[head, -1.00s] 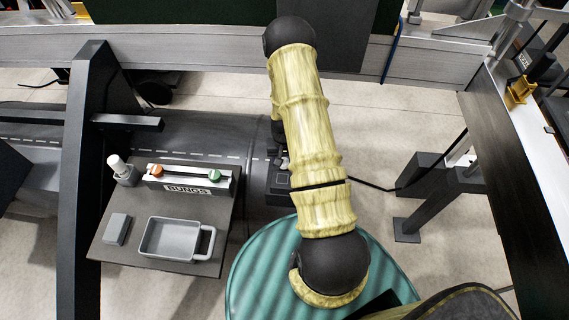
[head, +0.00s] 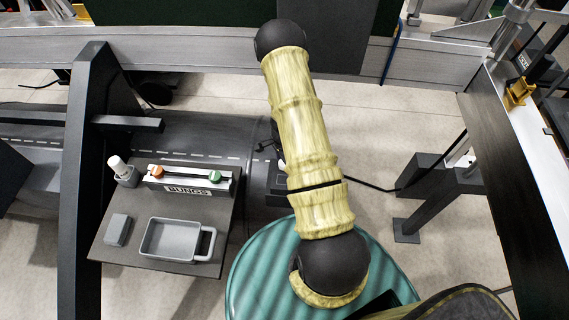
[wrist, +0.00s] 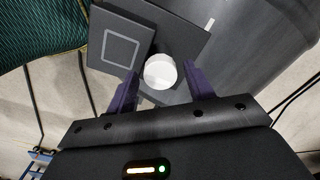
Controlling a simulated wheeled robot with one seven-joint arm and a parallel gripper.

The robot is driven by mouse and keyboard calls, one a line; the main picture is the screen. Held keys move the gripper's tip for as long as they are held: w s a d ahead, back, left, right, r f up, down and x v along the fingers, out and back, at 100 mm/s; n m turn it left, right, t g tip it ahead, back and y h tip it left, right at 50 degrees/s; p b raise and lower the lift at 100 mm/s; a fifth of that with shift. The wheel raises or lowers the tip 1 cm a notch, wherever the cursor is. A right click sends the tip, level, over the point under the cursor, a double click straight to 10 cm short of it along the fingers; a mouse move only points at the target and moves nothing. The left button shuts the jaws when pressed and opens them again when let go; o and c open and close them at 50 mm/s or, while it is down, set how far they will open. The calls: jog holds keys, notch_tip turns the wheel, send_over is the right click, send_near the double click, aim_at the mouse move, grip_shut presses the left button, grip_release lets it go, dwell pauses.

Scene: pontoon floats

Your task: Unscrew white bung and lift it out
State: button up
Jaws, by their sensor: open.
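The white bung (wrist: 160,72) shows as a round white disc in the wrist view. My gripper (wrist: 161,69) is open, with one purple finger on each side of the bung and gaps between. I cannot tell how far the fingertips are above it. In the head view my arm hides the bung and most of my gripper.
A dark shelf (head: 110,246) at left holds a rack (head: 185,186) marked BUNGS with an orange and a green bung, a grey tray (head: 146,239), a small grey block (head: 117,229) and a white-topped bottle (head: 118,164). A ribbed green drum (head: 250,272) stands in front.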

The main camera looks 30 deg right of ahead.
jog(key=shift+m, duration=0.6)
